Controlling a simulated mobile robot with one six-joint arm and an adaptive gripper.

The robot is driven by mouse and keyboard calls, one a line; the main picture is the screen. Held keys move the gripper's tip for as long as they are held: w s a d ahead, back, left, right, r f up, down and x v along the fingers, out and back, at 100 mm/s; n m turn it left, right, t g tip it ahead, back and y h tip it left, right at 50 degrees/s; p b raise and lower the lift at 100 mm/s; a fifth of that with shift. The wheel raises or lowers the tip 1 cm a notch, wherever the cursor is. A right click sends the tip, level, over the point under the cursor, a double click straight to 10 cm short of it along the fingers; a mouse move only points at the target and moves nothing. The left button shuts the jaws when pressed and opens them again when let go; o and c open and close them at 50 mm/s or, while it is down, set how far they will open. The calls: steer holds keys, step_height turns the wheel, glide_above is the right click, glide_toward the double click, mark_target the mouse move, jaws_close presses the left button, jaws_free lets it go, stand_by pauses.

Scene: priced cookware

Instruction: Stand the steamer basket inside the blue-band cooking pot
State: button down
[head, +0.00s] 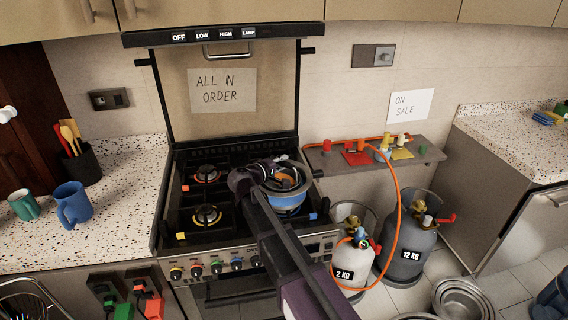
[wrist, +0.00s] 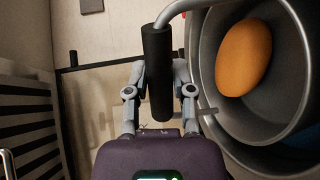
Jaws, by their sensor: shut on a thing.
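The blue-band cooking pot (head: 290,199) stands on the right side of the stove. The grey steamer basket (wrist: 207,75) is at the pot's mouth, with an orange oval thing (wrist: 243,57) inside its round wall. My gripper (wrist: 160,88) is shut on the basket's black handle (wrist: 158,60), which joins a bent grey metal rod. In the head view my gripper (head: 262,172) is at the left of the pot's top, and my arm hides part of the pot. I cannot tell how deep the basket sits or whether it touches the pot's bottom.
Two burners (head: 206,215) on the stove's left side are bare. The left counter (head: 120,215) holds a blue mug (head: 73,204) and a green mug (head: 23,205). Gas cylinders (head: 408,252) and an orange hose (head: 397,205) are right of the stove, below a small shelf (head: 428,153).

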steer(key=shift+f+b, duration=0.7)
steer(key=shift+f, duration=0.3)
steer(key=shift+c, duration=2)
jaws_free()
steer(key=o, duration=0.4)
steer(key=shift+s+d+r, duration=0.1)
